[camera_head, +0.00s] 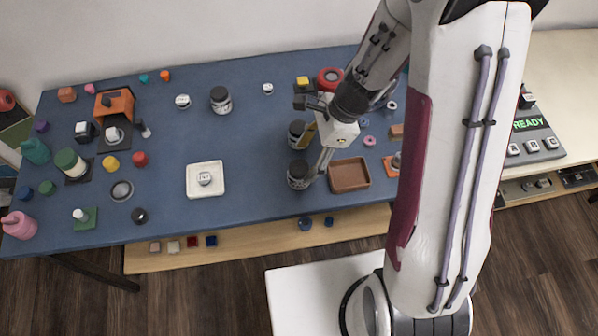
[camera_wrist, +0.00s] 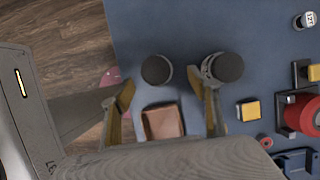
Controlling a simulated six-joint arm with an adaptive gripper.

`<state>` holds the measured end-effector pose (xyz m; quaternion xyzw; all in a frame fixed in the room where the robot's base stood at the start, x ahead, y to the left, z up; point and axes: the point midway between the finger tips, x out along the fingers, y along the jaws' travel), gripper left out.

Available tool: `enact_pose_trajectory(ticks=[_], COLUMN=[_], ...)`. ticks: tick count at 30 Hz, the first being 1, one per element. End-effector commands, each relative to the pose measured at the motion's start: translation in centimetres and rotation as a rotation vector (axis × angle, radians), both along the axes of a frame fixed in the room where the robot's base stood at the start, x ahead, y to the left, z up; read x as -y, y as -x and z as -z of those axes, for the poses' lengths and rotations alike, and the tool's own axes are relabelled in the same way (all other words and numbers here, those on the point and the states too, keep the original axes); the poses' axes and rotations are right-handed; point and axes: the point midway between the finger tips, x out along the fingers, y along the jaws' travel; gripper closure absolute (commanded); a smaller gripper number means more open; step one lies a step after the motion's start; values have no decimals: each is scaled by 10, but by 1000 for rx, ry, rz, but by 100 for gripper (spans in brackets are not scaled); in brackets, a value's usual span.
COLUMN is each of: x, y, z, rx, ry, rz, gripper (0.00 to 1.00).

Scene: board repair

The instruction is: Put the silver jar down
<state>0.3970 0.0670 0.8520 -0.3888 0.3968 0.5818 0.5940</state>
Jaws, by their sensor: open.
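A silver-bodied jar with a dark lid (camera_head: 298,175) stands upright on the blue table near its front edge. In the wrist view its round lid (camera_wrist: 157,70) shows between and just beyond my fingertips. My gripper (camera_head: 315,152) is open, its fingers apart on either side of this jar in the wrist view (camera_wrist: 160,88); contact cannot be told. A second, similar dark-lidded jar (camera_head: 297,131) stands just behind it, and its lid (camera_wrist: 230,67) is close beside one finger. Which of the two the task names cannot be told from their looks. No object is held between the fingers.
A brown tray (camera_head: 349,187) lies right of the front jar. A third dark-lidded jar (camera_head: 220,98) stands farther back left. A white square dish (camera_head: 205,191) holds a small weight. A yellow block (camera_head: 303,81) and a red round object (camera_head: 330,78) are behind. Bare table lies left of the jars.

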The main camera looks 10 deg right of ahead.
Motion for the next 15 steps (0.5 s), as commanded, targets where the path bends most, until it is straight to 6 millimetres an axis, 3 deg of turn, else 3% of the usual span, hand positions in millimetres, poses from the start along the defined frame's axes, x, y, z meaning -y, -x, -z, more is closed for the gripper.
enact_pose_trajectory(ticks=[15], x=[-18], y=[7], z=[31], rx=[-3], ry=[0], rz=[-1], gripper=[40])
